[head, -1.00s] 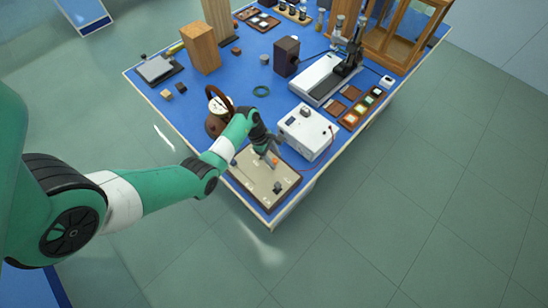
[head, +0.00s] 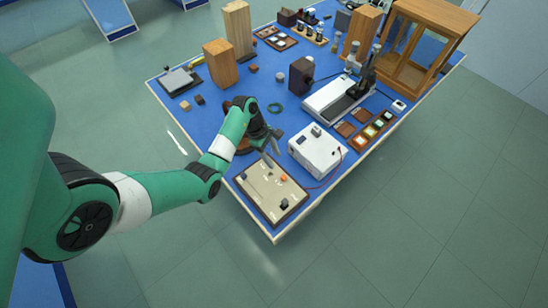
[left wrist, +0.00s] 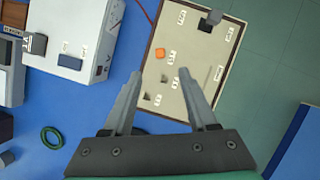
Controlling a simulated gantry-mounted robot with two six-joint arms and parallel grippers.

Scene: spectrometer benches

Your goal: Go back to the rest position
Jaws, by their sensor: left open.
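My left gripper (head: 267,154) is open and empty above the blue bench (head: 215,115), near the back edge of a beige panel board (head: 267,205). In the left wrist view its two fingers (left wrist: 158,92) stand apart with nothing between them. The beige board (left wrist: 205,65) lies beyond the fingertips there, with an orange knob (left wrist: 160,53) and a dark-based grey knob (left wrist: 210,20). My left arm comes in from the left. My right gripper is in neither current view.
A white box (head: 318,152) with a red lead stands right of the board. A green ring (head: 275,107), a dark box (head: 301,74), wooden blocks (head: 220,63) and a glass-sided wooden cabinet (head: 420,40) stand farther back. Floor is clear at the front right.

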